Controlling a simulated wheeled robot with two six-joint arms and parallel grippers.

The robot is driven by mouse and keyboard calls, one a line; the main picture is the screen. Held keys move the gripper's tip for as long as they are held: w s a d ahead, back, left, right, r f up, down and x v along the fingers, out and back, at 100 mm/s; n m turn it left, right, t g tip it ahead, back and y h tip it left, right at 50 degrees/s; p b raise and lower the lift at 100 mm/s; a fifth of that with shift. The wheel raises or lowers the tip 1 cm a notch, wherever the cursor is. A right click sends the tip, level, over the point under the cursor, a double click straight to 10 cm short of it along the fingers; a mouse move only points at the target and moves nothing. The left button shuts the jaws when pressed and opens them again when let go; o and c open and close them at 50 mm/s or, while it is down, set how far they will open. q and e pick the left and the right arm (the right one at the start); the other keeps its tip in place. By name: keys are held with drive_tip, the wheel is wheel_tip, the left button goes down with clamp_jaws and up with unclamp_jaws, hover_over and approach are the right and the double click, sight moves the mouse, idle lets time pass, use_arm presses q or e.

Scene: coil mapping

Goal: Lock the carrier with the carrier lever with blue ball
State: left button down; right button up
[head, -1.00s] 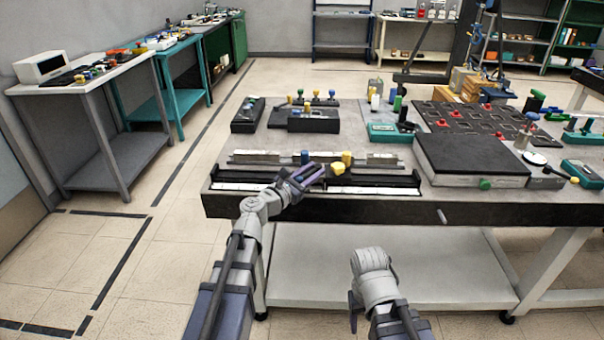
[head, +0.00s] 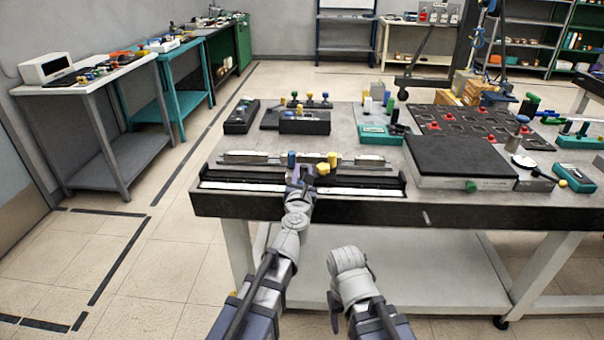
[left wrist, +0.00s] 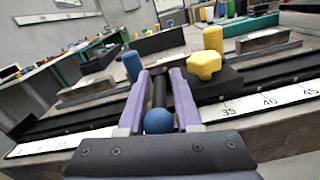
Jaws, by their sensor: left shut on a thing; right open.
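The carrier (left wrist: 222,84) sits on the rail (head: 350,191) with a white scale. It is a dark block with a yellow star knob (left wrist: 204,66); the knob also shows in the head view (head: 323,169). The carrier lever is a dark rod (left wrist: 159,90) with a blue ball (left wrist: 159,121) at its near end. My left gripper (head: 300,171) is at the carrier, just left of the yellow knob. In the left wrist view, its purple fingers (left wrist: 160,74) are shut on the lever, with the ball between them near the palm.
A blue post (left wrist: 131,66) and a yellow post (left wrist: 213,38) stand behind the carrier. A large black-topped box (head: 455,158) is right of the rail. Small dark blocks (head: 304,123) with knobs stand behind. The table's front edge (head: 440,214) is clear.

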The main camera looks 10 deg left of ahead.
idle(0.5)
use_arm(q)
drive_tip(key=c, duration=0.8)
unclamp_jaws()
drive_tip(key=shift+o, duration=0.2)
